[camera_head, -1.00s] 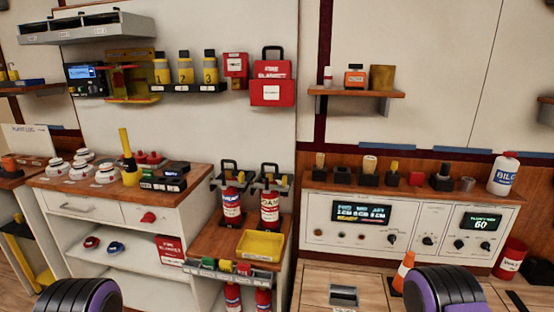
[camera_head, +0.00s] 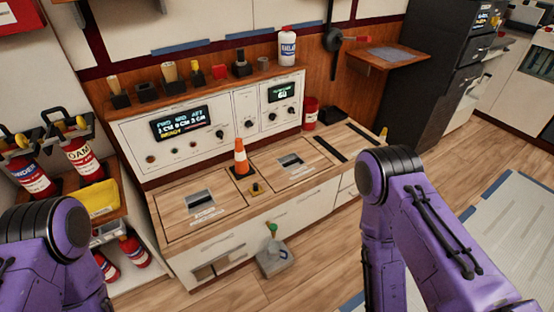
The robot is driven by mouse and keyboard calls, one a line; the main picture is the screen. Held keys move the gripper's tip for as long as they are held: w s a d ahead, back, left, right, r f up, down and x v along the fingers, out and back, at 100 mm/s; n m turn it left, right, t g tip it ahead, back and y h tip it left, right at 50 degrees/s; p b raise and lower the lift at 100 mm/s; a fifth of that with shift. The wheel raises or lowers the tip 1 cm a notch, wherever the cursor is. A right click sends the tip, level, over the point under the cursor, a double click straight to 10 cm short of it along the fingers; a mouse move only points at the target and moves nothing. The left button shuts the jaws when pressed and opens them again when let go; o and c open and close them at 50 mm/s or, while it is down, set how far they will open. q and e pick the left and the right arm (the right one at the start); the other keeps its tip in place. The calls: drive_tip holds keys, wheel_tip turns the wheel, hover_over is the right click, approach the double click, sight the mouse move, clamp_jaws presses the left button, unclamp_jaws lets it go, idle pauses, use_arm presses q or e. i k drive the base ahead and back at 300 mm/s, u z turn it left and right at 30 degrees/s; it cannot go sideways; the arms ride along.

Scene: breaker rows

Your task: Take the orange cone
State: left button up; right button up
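The orange cone (camera_head: 241,157) has a white band and a dark base. It stands upright on the wooden counter (camera_head: 222,185), in front of the white control panel, between two recessed hatch handles. Parts of my purple left and right arms show at the lower left and lower right. Neither gripper is in view, so I cannot see their fingers. The cone is apart from both visible arm parts, and nothing covers it.
The control panel (camera_head: 200,124) with displays and knobs stands behind the cone. A grey box with a green-tipped lever (camera_head: 275,258) is on the floor. Fire extinguishers (camera_head: 82,155) stand at left.

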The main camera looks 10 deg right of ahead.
sight(241, 169)
drive_tip(key=i, duration=1.2)
drive_tip(key=u, duration=0.75)
